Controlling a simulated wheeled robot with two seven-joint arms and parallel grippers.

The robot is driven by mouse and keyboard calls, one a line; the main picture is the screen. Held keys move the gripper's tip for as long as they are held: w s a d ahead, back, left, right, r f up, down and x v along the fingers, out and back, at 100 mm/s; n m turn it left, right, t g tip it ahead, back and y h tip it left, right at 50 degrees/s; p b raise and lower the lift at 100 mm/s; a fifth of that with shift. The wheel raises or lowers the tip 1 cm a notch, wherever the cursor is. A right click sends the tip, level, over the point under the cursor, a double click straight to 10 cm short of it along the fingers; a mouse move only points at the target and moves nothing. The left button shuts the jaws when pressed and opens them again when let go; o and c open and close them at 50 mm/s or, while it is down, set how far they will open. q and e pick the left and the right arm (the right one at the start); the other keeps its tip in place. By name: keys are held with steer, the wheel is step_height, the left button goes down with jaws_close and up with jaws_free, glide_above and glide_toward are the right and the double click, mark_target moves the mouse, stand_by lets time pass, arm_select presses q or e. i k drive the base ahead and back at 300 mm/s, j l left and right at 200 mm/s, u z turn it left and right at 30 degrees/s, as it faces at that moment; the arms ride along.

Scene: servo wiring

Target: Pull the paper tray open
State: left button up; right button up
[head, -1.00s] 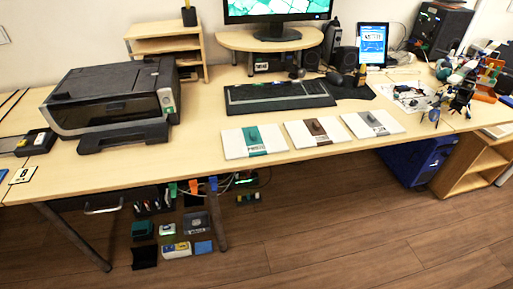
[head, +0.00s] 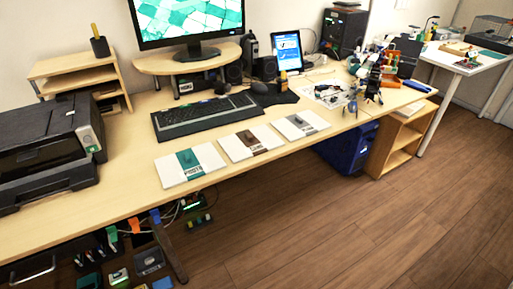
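The black printer (head: 48,150) stands at the left on the wooden desk, cut off by the left picture edge. Its dark paper tray (head: 50,188) is the low part at its front, near the desk's front edge; how far it is open I cannot tell. Neither of my grippers shows in the head view.
The long desk (head: 125,195) carries a keyboard (head: 206,115), a monitor (head: 190,22) and three flat white boxes (head: 190,164) along its front. A wooden shelf (head: 78,75) stands behind the printer. Right of the desk, the wood floor (head: 400,220) is clear.

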mark_target(82, 176)
steer(key=u, duration=1.6)
